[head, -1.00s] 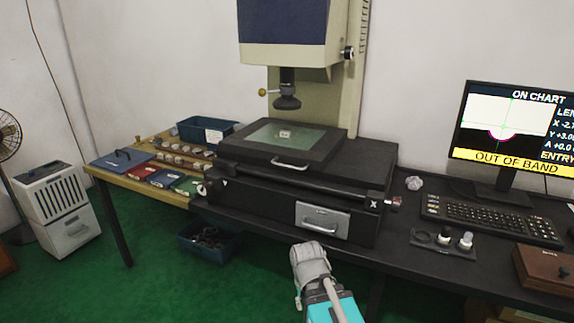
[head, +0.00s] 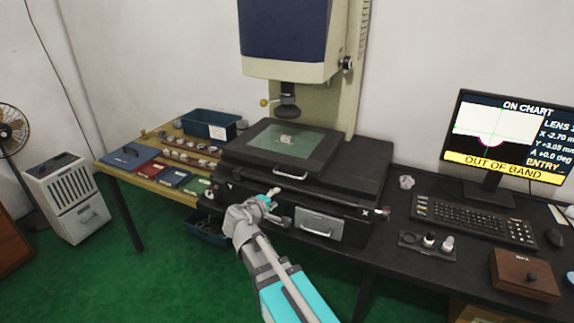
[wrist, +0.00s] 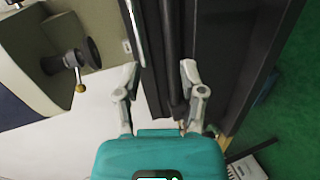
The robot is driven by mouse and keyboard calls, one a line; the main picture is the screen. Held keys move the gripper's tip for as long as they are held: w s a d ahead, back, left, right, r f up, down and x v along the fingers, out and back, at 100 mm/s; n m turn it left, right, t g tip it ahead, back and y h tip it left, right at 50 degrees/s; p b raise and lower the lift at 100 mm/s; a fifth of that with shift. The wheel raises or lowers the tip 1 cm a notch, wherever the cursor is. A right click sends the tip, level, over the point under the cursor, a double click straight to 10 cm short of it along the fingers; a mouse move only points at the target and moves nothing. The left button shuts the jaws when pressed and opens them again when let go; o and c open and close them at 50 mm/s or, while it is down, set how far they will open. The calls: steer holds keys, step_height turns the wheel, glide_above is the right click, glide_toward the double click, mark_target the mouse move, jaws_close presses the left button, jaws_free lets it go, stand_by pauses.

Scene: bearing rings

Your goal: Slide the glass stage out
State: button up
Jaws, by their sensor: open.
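The glass stage (head: 310,141) is a dark-framed plate with a greenish glass pane, lying on the black base of the measuring machine. A small pale part (head: 286,139) rests on the glass. The stage's silver handle (head: 290,176) is on its front edge. My gripper (head: 275,206) is open in front of the base, below and slightly left of that handle, apart from it. In the wrist view my gripper (wrist: 161,75) shows two spread fingers with nothing held between them. Dark machine edges and a silver bar (wrist: 137,25) lie beyond the fingers.
A drawer-like grey panel with a handle (head: 318,225) is on the base front, right of my gripper. Side knobs stick out at both ends. The lens (head: 288,103) hangs above the stage. A monitor (head: 508,135) reads OUT OF BAND. A blue bin (head: 209,125) stands left.

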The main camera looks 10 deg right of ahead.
mark_target(286, 175)
steer(key=a+r, duration=0.1)
steer(key=w+a+r+n+t, duration=0.1)
steer(key=shift+r, duration=0.4)
steer(key=b+x, duration=0.2)
steer(key=x, duration=1.1)
steer(key=shift+w+d, duration=0.2)
steer(key=shift+w, duration=0.15)
jaws_close()
